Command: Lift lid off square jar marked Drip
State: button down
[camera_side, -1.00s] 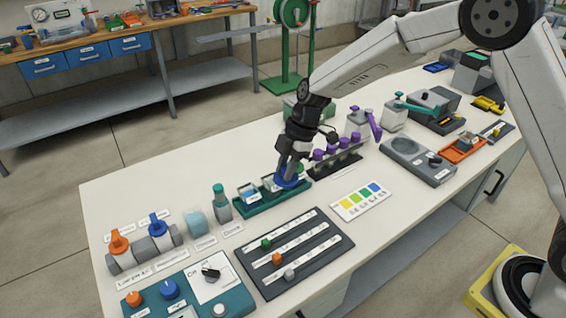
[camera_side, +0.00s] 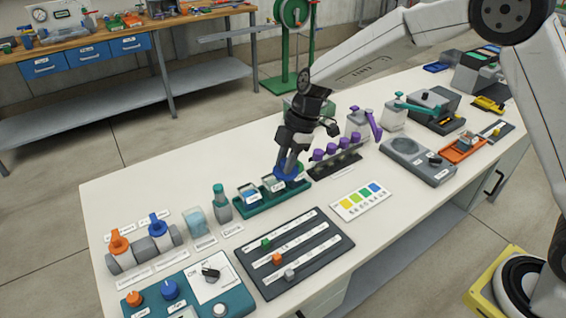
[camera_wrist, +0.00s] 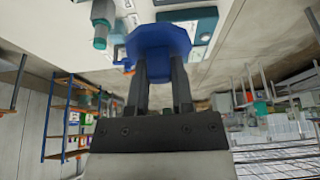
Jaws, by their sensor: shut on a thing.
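My gripper (camera_side: 287,166) is shut on a blue lid (camera_side: 289,173). In the wrist view the lid (camera_wrist: 160,40) sits between the two dark fingertips (camera_wrist: 160,75). The lid is over the right end of a green tray (camera_side: 262,206). A small clear square jar (camera_side: 273,185) stands in the tray just left of and below the lid. Another clear square jar (camera_side: 248,192) with blue contents stands to its left. Their labels are too small to read. I cannot tell whether the lid still touches a jar beneath it.
A rack with purple-capped vials (camera_side: 333,163) stands close right of my gripper. A teal-capped bottle (camera_side: 220,200) is to the left. A slider panel (camera_side: 292,255) and a colour card (camera_side: 361,201) lie in front. Bare white table shows behind the tray.

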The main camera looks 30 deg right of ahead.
jog(key=shift+r, duration=1)
jog(key=shift+d+f, duration=0.1)
jog(key=s+d+f, duration=0.8)
jog(key=d+f, duration=0.1)
jog(key=f, duration=0.1)
jog(key=w+f, duration=0.2)
jog(key=w, duration=0.2)
jog(key=w+a+f, duration=0.1)
jog(key=w+f, duration=0.2)
jog(key=w, duration=0.1)
jog(key=w+f, duration=0.3)
jog(key=w, duration=0.1)
jog(key=shift+w+a+f, duration=0.1)
jog(key=shift+w+a, duration=0.05)
jog(key=shift+a, duration=0.05)
jog(key=shift+w+f, duration=0.55)
jog(key=shift+f, duration=0.05)
